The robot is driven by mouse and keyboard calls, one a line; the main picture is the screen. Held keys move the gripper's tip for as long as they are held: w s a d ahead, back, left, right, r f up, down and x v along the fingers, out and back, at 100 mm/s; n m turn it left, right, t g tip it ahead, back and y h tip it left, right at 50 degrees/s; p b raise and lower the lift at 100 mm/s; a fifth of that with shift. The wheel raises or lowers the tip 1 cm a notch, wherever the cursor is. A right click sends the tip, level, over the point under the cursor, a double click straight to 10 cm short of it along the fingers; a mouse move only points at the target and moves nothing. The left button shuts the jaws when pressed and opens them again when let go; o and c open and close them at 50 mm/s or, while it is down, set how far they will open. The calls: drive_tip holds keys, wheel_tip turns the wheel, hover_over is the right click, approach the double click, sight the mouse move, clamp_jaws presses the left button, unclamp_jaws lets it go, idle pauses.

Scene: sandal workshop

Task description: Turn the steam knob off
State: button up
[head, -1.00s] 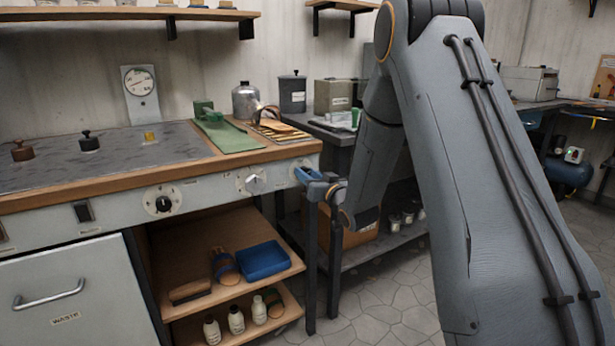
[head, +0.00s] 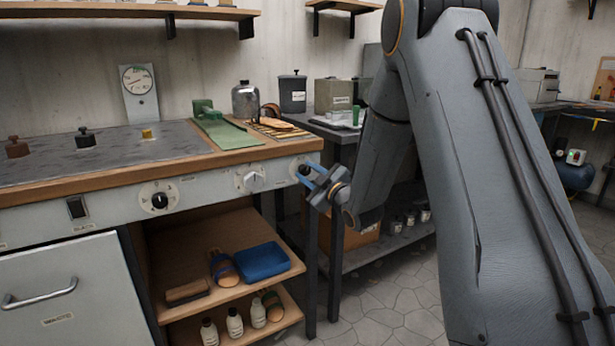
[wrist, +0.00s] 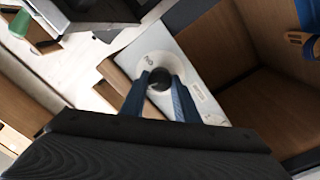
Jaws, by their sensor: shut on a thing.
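A dark round knob (wrist: 159,79) on a pale round dial sits between my blue fingers in the wrist view. My gripper (wrist: 160,88) is shut on it, one finger on each side. The marks on the dial and the label beside it are too small to read surely. In the head view my gripper (head: 308,173) is at the right end of the bench's front panel, where the held knob (head: 304,170) is partly hidden by the fingers. The fingers are tilted there.
A pale knob (head: 253,180) and a black knob (head: 160,201) are farther left on the same panel. A black switch (head: 77,208) is beyond them. Below, a shelf holds a blue tray (head: 262,262) and sandals. A dark side table (head: 345,133) stands behind my gripper.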

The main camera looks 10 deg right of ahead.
drive_tip(key=shift+f+n+b, duration=0.1)
drive_tip(key=shift+n+b, duration=0.6)
drive_tip(key=shift+n, duration=1.2)
drive_tip(key=o, duration=1.1)
drive_tip(key=shift+c, duration=0.2)
drive_tip(key=shift+s, duration=0.1)
drive_tip(key=v, duration=0.7)
drive_tip(key=shift+s+d+p, duration=0.15)
drive_tip(key=shift+s+p, duration=0.15)
